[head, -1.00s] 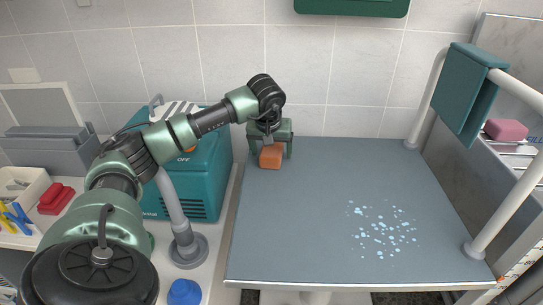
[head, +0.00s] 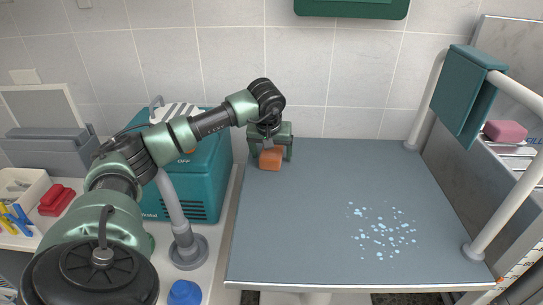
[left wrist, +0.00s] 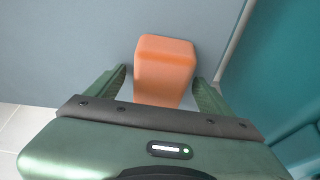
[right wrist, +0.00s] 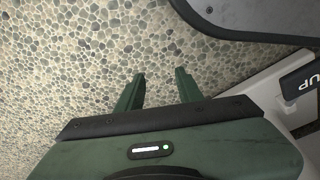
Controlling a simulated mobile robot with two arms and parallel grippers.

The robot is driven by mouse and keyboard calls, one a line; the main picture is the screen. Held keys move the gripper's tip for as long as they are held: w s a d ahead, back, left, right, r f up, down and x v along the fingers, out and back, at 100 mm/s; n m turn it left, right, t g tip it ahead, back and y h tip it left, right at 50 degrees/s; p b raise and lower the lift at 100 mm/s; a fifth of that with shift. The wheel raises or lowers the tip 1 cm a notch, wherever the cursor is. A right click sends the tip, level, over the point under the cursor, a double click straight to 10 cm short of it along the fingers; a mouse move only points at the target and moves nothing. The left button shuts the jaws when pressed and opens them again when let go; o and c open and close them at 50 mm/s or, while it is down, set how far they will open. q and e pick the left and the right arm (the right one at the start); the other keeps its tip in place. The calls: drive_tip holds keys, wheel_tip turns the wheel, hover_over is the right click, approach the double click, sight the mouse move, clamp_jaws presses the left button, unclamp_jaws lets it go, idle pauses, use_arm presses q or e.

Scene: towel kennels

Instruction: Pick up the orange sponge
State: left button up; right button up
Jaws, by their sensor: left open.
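The orange sponge (head: 271,159) stands at the back left corner of the grey-blue table top (head: 330,200). My left gripper (head: 270,150) is over it from above. In the left wrist view the sponge (left wrist: 165,70) sits between the two open green fingers of the left gripper (left wrist: 160,85), with a small gap on each side. My right gripper (right wrist: 157,85) shows only in the right wrist view. Its fingers are apart, with nothing between them, above a pebble-patterned floor.
A teal machine (head: 205,185) stands close to the left of the table. A teal towel (head: 466,95) hangs on a white rail at the right. Pale droplets (head: 382,232) lie on the table's right part. A pink block (head: 506,131) is on a shelf at the right. The table's middle is clear.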

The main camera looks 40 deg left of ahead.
use_arm(q)
drive_tip(key=c, duration=1.4)
use_arm(e)
drive_tip(key=shift+a, duration=0.1)
